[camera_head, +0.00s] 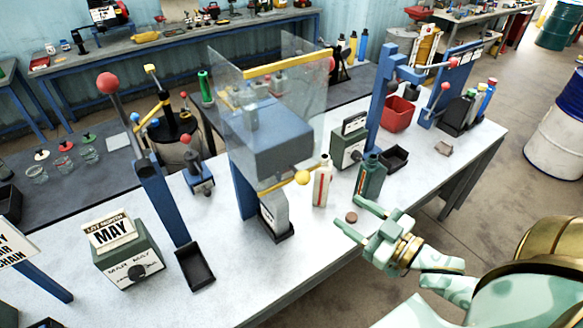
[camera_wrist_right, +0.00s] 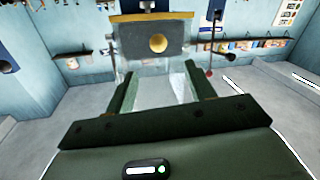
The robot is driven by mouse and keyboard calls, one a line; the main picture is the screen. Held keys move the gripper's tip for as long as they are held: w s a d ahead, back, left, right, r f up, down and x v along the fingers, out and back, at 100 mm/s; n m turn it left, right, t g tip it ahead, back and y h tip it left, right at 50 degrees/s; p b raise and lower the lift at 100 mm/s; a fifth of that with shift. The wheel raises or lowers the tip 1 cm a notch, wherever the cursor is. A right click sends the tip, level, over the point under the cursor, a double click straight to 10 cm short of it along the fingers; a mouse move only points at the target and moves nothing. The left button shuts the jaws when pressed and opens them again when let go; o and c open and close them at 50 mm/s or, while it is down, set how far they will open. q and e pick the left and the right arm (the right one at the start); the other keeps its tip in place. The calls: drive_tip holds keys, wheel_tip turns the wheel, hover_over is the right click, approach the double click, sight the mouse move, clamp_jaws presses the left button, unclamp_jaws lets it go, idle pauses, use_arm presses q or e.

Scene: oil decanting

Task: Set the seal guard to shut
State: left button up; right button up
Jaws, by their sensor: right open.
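The seal guard (camera_head: 237,118) is a clear panelled cover around a blue-grey block (camera_head: 283,140) on a blue post. One yellow bar (camera_head: 285,66) runs along its top, another along its low front edge. A round yellow knob (camera_head: 303,177) sits at the right end of the low bar. The knob (camera_wrist_right: 158,43) also shows in the right wrist view, ahead of the fingers. I cannot tell the guard's exact setting. My right gripper (camera_head: 347,210) is open and empty, in front of and below the knob, apart from it. My left gripper is out of view.
A white bottle (camera_head: 322,182) and a green bottle (camera_head: 370,180) stand close beside the knob. A blue lever post (camera_head: 160,195) stands left of the guard. The front table strip is mostly clear.

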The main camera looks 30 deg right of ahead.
sight(303, 179)
drive_tip(key=x, duration=0.4)
drive_tip(key=p+x, duration=0.1)
drive_tip(key=x, duration=0.4)
drive_tip(key=p+x, duration=0.1)
drive_tip(key=x, duration=0.4)
drive_tip(key=shift+w+d, duration=0.2)
drive_tip(key=shift+d, duration=0.05)
drive_tip(key=shift+w+a+f, duration=0.15)
drive_tip(key=shift+w+a, duration=0.05)
drive_tip(key=shift+w, duration=0.3)
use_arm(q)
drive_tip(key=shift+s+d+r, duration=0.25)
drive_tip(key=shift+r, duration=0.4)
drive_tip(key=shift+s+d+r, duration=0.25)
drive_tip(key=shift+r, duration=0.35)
